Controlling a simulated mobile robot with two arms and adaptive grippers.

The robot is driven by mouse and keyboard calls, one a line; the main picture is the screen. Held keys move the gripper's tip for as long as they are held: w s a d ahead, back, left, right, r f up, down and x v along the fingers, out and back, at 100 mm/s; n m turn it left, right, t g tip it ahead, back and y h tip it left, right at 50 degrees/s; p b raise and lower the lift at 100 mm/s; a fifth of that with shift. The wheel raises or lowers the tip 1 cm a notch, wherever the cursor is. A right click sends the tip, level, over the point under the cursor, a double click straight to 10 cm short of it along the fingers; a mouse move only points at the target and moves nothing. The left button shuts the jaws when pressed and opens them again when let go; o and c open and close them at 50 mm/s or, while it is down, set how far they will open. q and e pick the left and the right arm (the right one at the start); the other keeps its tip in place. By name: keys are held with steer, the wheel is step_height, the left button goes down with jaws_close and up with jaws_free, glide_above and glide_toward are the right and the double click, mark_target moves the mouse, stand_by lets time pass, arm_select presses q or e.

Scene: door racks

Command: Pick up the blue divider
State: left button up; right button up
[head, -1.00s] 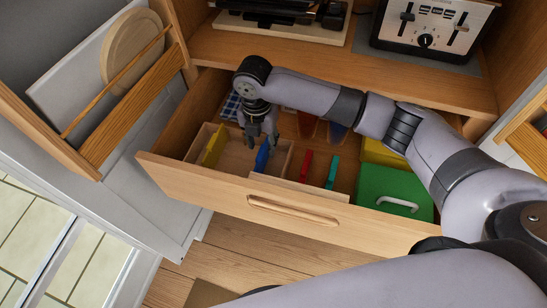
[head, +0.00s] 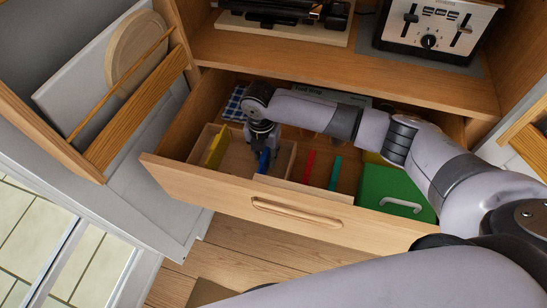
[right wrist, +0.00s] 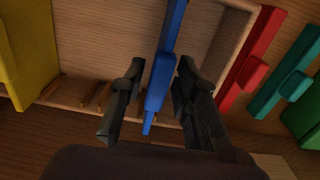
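The blue divider (right wrist: 166,65) stands in a wooden tray (head: 236,165) inside the open drawer. In the head view the blue divider (head: 264,159) is partly hidden under my right gripper (head: 263,147). In the right wrist view my right gripper (right wrist: 155,100) is open, with one finger on each side of the divider and a visible gap on the left side. The gap to the right finger is narrow, and I cannot tell whether it touches. My left gripper is not in view.
A yellow divider (head: 217,147) stands left in the tray. A red divider (head: 309,166) and a teal divider (head: 335,172) stand to the right. The drawer front (head: 225,190) is a near wall.

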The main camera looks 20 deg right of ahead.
steer(key=shift+d, duration=0.2)
steer(key=shift+c, duration=1.3)
steer(key=shift+a, duration=0.15)
jaws_close()
steer(key=shift+r, duration=0.1)
